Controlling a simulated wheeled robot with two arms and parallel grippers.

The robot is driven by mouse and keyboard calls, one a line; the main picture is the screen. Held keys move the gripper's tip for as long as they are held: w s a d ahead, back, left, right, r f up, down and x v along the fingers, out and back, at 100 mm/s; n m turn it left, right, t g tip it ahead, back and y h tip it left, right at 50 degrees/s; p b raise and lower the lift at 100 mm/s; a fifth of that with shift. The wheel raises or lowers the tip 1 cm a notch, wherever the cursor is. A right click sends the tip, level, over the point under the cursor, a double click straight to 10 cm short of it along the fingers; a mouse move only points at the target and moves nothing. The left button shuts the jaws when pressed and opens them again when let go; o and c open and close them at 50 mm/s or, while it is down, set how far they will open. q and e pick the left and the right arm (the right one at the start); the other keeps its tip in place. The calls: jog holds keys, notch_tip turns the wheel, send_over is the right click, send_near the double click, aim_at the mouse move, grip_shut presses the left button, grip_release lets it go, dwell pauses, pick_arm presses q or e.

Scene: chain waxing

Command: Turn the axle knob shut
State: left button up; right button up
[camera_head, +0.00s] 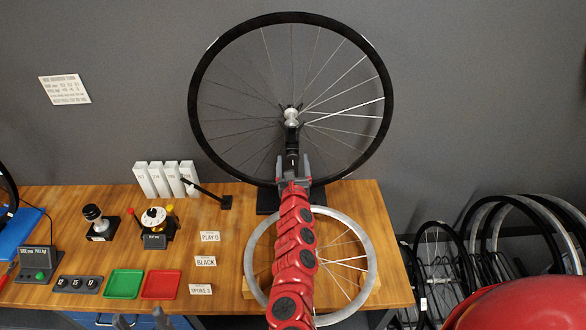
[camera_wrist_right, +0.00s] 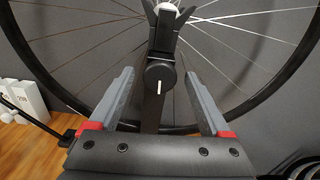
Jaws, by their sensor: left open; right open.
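The axle knob (camera_wrist_right: 159,76) is a round dark knob with a short upright white mark, on the black stand post below the wheel hub. My right gripper (camera_head: 293,163) is open in front of the stand. In the right wrist view its grey fingers (camera_wrist_right: 159,74) appear on either side of the knob, with a gap on both sides; I cannot tell how far the tips are from it in depth. The large black-rimmed wheel (camera_head: 197,130) stands upright, its silver hub (camera_head: 291,116) in the stand. My left gripper (camera_head: 140,321) shows only its fingertips at the bottom edge, open and empty.
A bare silver rim (camera_head: 372,260) lies on the wooden table (camera_head: 90,203) under my right arm. Green (camera_head: 124,284) and red (camera_head: 161,284) trays, label cards and small devices sit left. White boxes (camera_head: 160,180) and a black-armed fixture (camera_head: 224,202) stand near the wheel.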

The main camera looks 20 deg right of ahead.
jog(key=shift+s+r, duration=0.1)
jog(key=shift+s, duration=0.1)
jog(key=p+v, duration=0.3)
jog(key=v, duration=1.4)
